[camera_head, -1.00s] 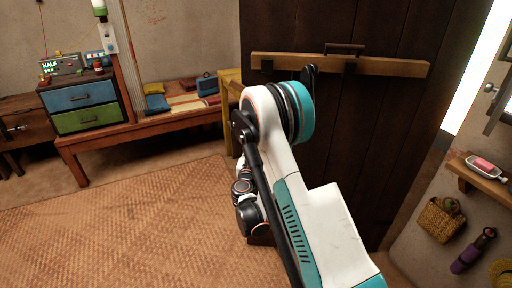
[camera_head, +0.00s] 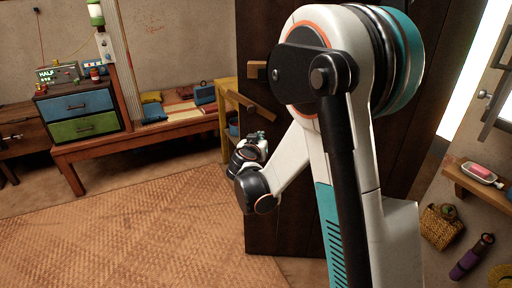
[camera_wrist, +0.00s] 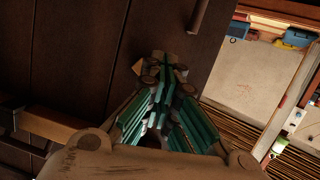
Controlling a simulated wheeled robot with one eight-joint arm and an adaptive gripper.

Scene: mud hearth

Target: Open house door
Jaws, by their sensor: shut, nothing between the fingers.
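The dark plank door (camera_head: 285,228) stands behind my arm in the head view, much of it hidden. The end of its pale wooden crossbar (camera_head: 258,70) shows left of my arm. A short wooden piece (camera_head: 250,105) slants near the door's left edge. My gripper (camera_wrist: 165,72) is shut and empty, its teal fingers together in front of the dark planks in the wrist view. The crossbar (camera_wrist: 55,125) also shows there at lower left, and a brown rod (camera_wrist: 198,15) near the door's edge at the top. I cannot tell whether the fingers touch the door.
A yellow stand (camera_head: 228,92) is left of the door, beside a low bench (camera_head: 175,135) and a drawer unit (camera_head: 80,112). A woven mat (camera_head: 130,235) leaves free floor at left.

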